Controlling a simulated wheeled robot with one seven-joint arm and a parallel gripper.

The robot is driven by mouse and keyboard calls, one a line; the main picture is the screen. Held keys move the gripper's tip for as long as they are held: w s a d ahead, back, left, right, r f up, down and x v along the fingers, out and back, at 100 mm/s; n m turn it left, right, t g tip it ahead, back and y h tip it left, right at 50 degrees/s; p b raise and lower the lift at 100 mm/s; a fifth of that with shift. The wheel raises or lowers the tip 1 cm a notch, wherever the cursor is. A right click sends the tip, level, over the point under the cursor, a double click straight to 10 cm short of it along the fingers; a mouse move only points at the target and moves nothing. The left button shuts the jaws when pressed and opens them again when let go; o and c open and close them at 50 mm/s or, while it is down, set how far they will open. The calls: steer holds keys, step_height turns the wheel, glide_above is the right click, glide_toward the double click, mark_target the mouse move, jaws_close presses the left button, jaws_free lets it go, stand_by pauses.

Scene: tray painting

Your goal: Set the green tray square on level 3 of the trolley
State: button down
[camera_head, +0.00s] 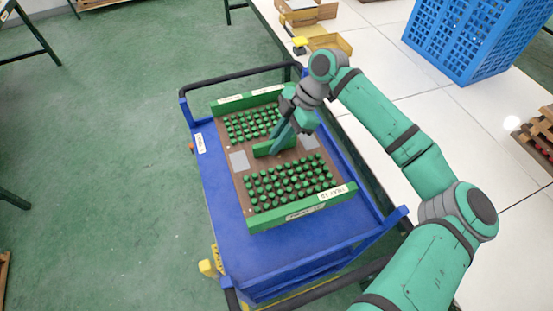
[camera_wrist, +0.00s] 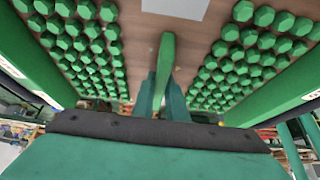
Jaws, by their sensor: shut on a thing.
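The green tray (camera_head: 241,188) has a brown base, green end walls with white labels, and many green knobs in two blocks. It is on or just above the blue top deck of the trolley (camera_head: 215,211); I cannot tell whether it touches. Its sides look roughly in line with the deck. My gripper (camera_head: 278,140) is over the tray's middle, shut on its green centre handle (camera_head: 262,149). In the wrist view, the handle (camera_wrist: 166,55) runs between the fingers (camera_wrist: 160,92), with knobs on both sides. The tray's underside is hidden.
The trolley has dark rails (camera_head: 240,75) at its ends and raised blue corner posts. A blue crate (camera_head: 470,35) stands on white floor at upper right. Open cardboard boxes (camera_head: 328,42) lie behind the trolley. Green floor at left is mostly clear.

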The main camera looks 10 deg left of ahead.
mark_target(295, 135)
steer(key=shift+w+a+f, duration=0.1)
steer(key=shift+f, duration=0.3)
steer(key=f, duration=0.3)
steer(key=s+f, duration=0.1)
steer(key=f, duration=0.1)
steer(key=shift+a+f, duration=0.2)
steer(key=shift+a, duration=0.05)
steer(key=shift+w+d+f, duration=0.1)
steer(key=shift+f, duration=0.85)
steer(key=shift+w+d+f, duration=0.1)
steer(key=shift+f, duration=0.85)
steer(key=c, duration=1.8)
jaws_free()
steer(key=shift+s+f, duration=0.1)
steer(key=shift+f, duration=0.05)
steer(key=shift+o, duration=0.2)
steer(key=v, duration=1.2)
